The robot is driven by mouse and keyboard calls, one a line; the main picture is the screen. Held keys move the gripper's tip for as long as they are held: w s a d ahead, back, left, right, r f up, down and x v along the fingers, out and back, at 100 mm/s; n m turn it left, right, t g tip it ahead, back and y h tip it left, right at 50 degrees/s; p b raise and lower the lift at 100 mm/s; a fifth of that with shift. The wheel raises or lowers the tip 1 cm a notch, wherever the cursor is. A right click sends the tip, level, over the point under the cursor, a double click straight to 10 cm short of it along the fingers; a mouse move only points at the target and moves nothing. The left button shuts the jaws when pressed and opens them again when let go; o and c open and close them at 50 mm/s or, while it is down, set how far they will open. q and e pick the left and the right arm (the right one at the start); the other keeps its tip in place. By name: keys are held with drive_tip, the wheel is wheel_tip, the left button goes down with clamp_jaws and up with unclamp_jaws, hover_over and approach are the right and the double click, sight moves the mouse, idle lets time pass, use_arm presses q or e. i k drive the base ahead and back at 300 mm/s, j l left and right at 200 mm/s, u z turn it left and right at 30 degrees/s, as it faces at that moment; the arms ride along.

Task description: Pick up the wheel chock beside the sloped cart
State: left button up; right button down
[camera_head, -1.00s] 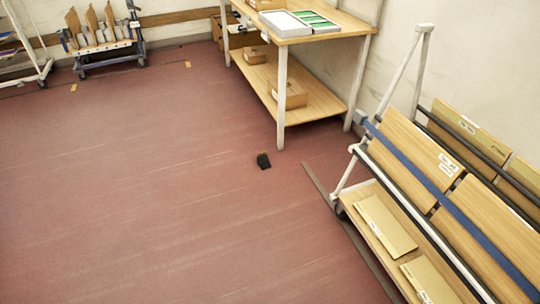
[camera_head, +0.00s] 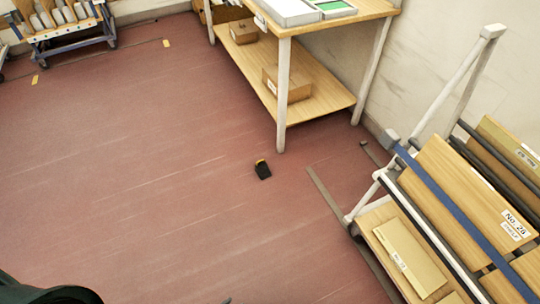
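A small black wheel chock with a yellow top edge (camera_head: 263,170) lies on the red floor, near the front leg of the wooden table. The sloped cart (camera_head: 412,220) stands to the right of it, with leaning wooden boards held by a blue strap. Open floor and a dark floor strip lie between the chock and the cart. A dark rounded shape in the bottom left corner may be part of my arm. Neither gripper can be made out, and nothing touches the chock.
A two-level wooden table (camera_head: 310,95) with boxes and trays stands behind the chock. A dark strip (camera_head: 325,195) runs along the floor beside the cart. Another cart with boards (camera_head: 65,30) stands at the back left. The floor left of the chock is clear.

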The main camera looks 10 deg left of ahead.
sight(262, 169)
drive_tip(key=i+j+z, duration=0.3)
drive_tip(key=i+j, duration=0.5)
drive_tip(key=i+j+z, duration=0.25)
drive_tip(key=i+j, duration=0.65)
